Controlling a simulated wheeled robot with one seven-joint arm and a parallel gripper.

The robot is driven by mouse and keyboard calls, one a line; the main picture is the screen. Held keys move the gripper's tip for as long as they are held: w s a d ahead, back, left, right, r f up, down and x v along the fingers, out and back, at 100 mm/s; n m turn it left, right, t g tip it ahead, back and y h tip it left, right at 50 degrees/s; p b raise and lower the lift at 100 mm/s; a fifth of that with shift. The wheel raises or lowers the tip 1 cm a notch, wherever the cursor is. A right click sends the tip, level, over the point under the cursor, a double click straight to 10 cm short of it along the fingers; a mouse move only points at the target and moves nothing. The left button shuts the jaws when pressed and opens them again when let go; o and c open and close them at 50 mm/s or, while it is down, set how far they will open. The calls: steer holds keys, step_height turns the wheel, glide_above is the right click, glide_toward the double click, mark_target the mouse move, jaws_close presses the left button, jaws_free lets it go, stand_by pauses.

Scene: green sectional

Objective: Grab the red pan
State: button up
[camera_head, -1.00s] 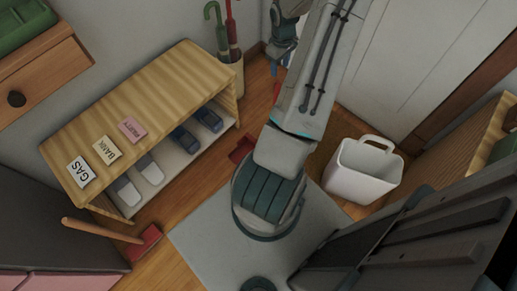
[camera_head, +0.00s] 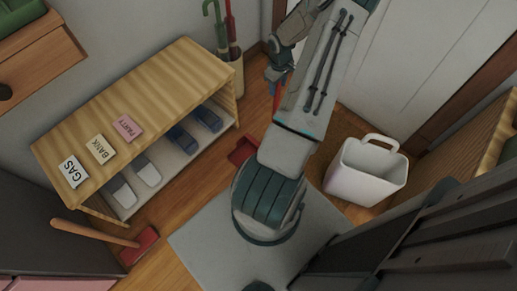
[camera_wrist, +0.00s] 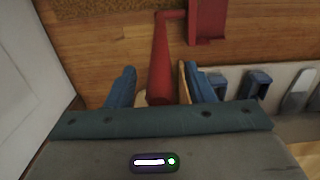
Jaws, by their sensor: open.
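The red pan (camera_head: 243,150) lies on the wooden floor between the shoe shelf and my arm, which hides part of it. In the wrist view the pan's body (camera_wrist: 208,24) is at the top, and its long red handle (camera_wrist: 160,62) points toward my gripper (camera_wrist: 159,84). My gripper is open. Its blue fingers stand on either side of the handle's near end, with visible room on the left. In the head view my gripper (camera_head: 277,76) is low beyond my arm, near the umbrella stand.
A shelf (camera_head: 140,115) with slippers and labelled cards stands at left. An umbrella stand (camera_head: 236,72) is at its far end. A white bin (camera_head: 367,172) stands right of my arm. A red-headed brush (camera_head: 139,246) leans at lower left. A grey mat (camera_head: 215,240) covers the floor.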

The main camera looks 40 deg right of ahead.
jaws_close()
steer(key=shift+r, duration=0.15)
